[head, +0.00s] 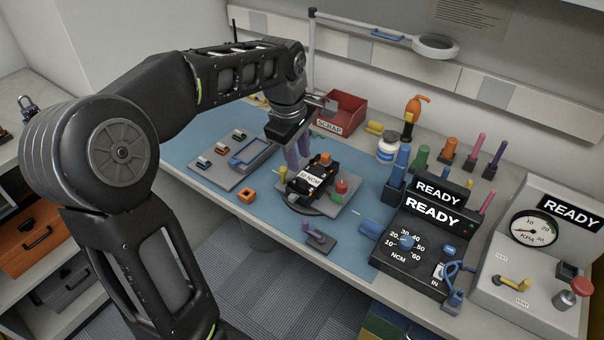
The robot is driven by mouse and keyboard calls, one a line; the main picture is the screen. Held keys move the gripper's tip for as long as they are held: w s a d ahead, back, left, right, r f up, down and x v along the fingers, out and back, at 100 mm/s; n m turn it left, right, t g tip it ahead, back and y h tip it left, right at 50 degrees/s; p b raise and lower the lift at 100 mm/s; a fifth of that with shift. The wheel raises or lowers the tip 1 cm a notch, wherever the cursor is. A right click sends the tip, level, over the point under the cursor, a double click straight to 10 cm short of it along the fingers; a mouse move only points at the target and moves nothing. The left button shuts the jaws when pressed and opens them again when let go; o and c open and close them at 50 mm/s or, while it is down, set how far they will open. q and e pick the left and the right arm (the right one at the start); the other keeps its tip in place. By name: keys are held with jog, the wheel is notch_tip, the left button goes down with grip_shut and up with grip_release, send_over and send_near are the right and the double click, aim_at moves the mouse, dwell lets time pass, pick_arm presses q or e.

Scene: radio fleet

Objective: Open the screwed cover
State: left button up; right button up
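A black radio-like unit (309,189) with a white "50 NCM" label sits on a grey plate (343,201) in the middle of the bench. An orange part (325,158) shows at its far end and a red knob (341,187) at its right. The cover's screws are too small to make out. My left gripper (298,160) points down just behind the unit; its purple-grey finger parts are partly hidden by the unit. I cannot tell whether they touch it or hold anything. My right gripper is out of view.
A blue mat (210,147) covers the bench. A grey tray (230,160), an orange block (246,196) and a purple-handled tool (318,237) lie around the unit. Coloured tools, a torque station (410,245) reading "READY" and a gauge station (527,240) stand right. A red scrap bin (343,112) stands behind.

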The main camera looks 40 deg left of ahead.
aim_at(302, 189)
pick_arm(q)
jog(key=f, duration=0.3)
jog(key=w+f, duration=0.1)
jog(key=f, duration=0.3)
jog(key=shift+w+f, duration=0.15)
jog(key=shift+w, duration=0.05)
jog(key=shift+c, duration=0.3)
grip_shut()
dwell(0.9)
